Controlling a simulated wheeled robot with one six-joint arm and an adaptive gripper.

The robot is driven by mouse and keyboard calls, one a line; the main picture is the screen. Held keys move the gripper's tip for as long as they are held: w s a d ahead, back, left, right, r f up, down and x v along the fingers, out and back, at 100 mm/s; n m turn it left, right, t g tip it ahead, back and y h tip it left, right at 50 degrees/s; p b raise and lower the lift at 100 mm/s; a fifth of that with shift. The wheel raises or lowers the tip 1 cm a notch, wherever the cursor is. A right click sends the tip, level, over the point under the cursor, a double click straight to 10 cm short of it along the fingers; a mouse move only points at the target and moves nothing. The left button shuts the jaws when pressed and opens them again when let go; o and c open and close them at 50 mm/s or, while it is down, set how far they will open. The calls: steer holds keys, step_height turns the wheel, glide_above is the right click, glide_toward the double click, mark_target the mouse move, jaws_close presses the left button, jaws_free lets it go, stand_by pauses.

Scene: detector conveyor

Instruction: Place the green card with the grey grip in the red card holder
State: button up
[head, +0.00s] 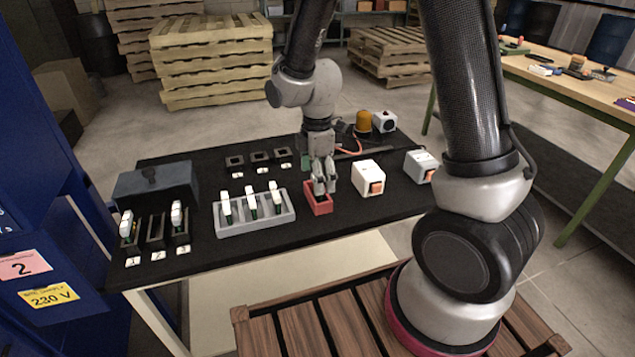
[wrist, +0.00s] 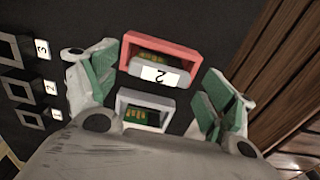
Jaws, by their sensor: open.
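The red card holder (head: 318,204) sits on the black table under my gripper (head: 323,184). It also shows in the wrist view (wrist: 172,40). A grey grip with a white label reading 2 (wrist: 178,76) lies across the holder's lower part in the wrist view, and the card body below it is mostly hidden. I cannot tell whether that card is fully seated. My gripper, also in the wrist view (wrist: 160,90), is open, with its green-padded fingers apart on either side of the holder and the grip, touching neither visibly.
A grey rack (head: 257,224) with several cards stands left of the holder. A white box with an orange face (head: 368,178) is to the right. Cards stand in the outer two of three left slots; the middle slot (head: 155,229) looks empty.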

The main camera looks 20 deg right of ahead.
step_height(320, 180, up, 10)
steer(key=s+d+r+m+t, duration=0.2)
steer(key=s+d+r+m, duration=0.4)
steer(key=s+m, duration=0.3)
steer(key=s+d+r+m+t, duration=0.2)
steer(key=s+d+r+m, duration=0.5)
steer(key=s+d+m, duration=0.2)
steer(key=shift+s+r, duration=0.2)
steer(key=shift+s, duration=0.35)
stand_by(5.2)
